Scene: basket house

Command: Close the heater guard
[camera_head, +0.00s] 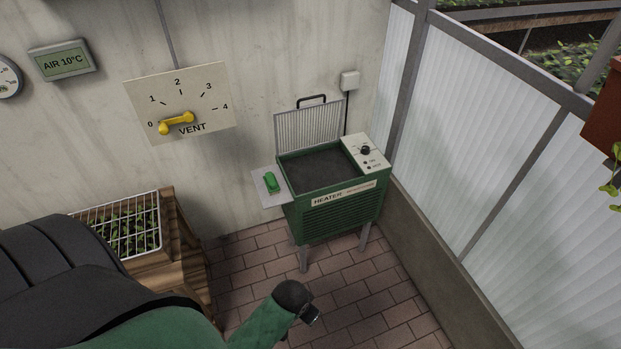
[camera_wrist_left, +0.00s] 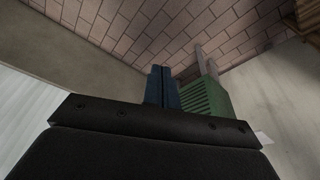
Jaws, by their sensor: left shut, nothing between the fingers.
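The heater (camera_head: 335,207) is a green box on legs against the wall, with its dark top opening (camera_head: 318,169) uncovered. The heater guard (camera_head: 308,127), a pale ribbed panel with a black handle (camera_head: 311,100), stands upright at the back of the opening, so it is open. My left gripper (camera_head: 312,317) is low in front of the heater, apart from it and well below the guard. Its fingers (camera_wrist_left: 163,87) are together and empty in the left wrist view, where part of the green heater (camera_wrist_left: 206,100) shows beside them. My right gripper is not in view.
A wooden bench with a wire-covered plant tray (camera_head: 160,222) stands left. Glazed panels (camera_head: 480,130) bound the right. The brick floor (camera_head: 345,290) is clear.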

